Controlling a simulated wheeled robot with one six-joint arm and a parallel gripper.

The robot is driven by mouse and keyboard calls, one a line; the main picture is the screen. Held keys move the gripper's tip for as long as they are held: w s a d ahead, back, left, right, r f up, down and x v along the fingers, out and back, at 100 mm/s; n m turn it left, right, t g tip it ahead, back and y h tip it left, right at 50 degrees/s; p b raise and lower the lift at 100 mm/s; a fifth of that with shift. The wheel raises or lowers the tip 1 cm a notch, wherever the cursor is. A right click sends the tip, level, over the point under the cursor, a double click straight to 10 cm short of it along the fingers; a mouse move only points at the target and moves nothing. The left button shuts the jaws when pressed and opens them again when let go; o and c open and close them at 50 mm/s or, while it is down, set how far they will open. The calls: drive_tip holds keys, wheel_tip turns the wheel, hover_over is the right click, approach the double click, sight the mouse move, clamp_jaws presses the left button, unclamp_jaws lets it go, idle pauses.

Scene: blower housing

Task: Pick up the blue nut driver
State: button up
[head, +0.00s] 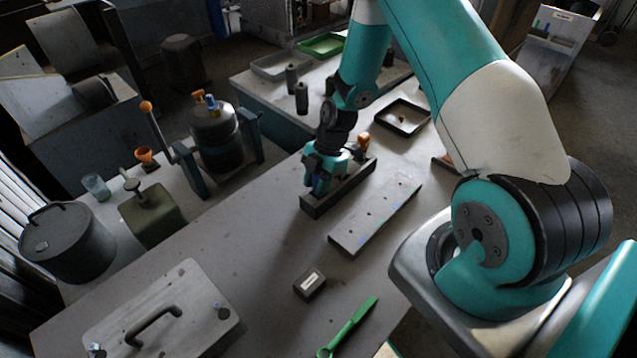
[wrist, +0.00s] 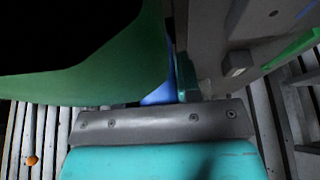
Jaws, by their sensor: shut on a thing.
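My gripper (head: 320,178) points down at the near-left end of a long dark holder block (head: 340,188) on the table. A small blue part, the nut driver (head: 317,186), shows between its fingers in the head view. In the wrist view, a blue sliver of the nut driver (wrist: 160,95) shows beside a large green shape close to the camera. The gripper is shut on the blue nut driver. Most of the driver is hidden by the fingers, and I cannot tell whether its lower end is still in the block.
An orange-handled tool (head: 363,142) stands at the block's far end. A grey drilled plate (head: 375,214) lies to the right. A small dark box (head: 310,284), a green wrench (head: 348,328) and a handled lid plate (head: 155,318) lie nearer. A black tray (head: 403,117) sits behind.

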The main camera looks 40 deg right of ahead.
wheel_tip(320, 180, up, 20)
drive_tip(key=b, duration=0.5)
